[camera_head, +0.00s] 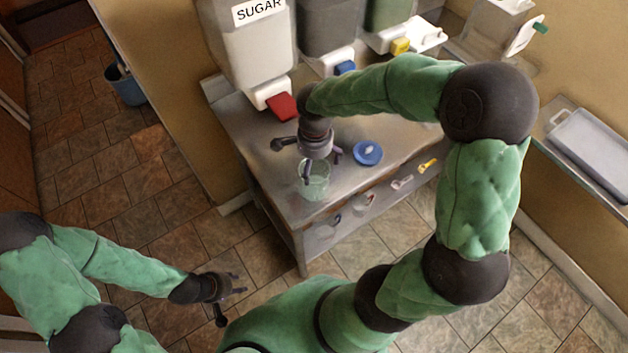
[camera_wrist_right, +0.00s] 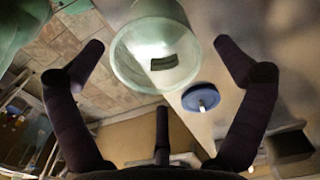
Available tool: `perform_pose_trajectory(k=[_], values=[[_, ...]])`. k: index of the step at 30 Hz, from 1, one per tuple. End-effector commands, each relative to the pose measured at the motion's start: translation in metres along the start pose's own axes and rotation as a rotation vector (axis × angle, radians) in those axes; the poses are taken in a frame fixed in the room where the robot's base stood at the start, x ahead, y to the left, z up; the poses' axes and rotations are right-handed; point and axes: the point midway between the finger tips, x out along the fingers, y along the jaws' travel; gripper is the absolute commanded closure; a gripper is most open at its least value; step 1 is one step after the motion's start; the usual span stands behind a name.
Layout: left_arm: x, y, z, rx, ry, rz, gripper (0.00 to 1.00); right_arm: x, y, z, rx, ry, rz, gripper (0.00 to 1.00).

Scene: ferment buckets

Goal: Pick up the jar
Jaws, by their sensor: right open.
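The jar (camera_head: 315,186) is clear greenish glass and stands near the front left corner of the metal table. In the right wrist view the jar (camera_wrist_right: 150,65) shows its round rim and a dark rectangular patch. My right gripper (camera_head: 307,160) is over the jar in the head view, with its fingers spread. In the wrist view two fingers stand wide on either side of the jar and a third is below it, with visible gaps. My left gripper (camera_head: 230,296) is away from the table over the tiled floor, its fingers apart and empty.
A blue lid (camera_head: 367,152) with a pale knob lies right of the jar. A sugar dispenser (camera_head: 248,50) with a red spout (camera_head: 283,107) and other dispensers stand behind. Several scoops hang along the table's front edge. A tray (camera_head: 590,150) lies on a shelf at right.

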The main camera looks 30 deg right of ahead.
Motion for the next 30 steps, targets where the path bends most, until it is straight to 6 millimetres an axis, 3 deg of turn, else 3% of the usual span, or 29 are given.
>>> perform_pose_trajectory(k=[5,15,24,26,30], values=[[0.003,-0.001,-0.001,0.0,0.001,0.0,0.6,0.011,0.001,0.001,0.0,-0.001,0.001,0.0],[0.012,-0.004,-0.001,0.0,0.001,0.0,0.6,0.053,0.003,0.003,-0.001,0.0,0.001,0.0],[0.012,-0.004,-0.001,0.0,0.001,0.0,0.6,0.057,0.003,0.003,-0.001,0.0,-0.001,0.0],[0.012,-0.004,-0.001,0.0,0.001,0.0,0.6,0.057,0.003,0.003,-0.001,0.0,-0.001,0.14],[0.012,-0.004,-0.001,0.0,0.001,0.0,0.6,0.057,0.003,0.003,-0.001,0.0,-0.001,0.54]])
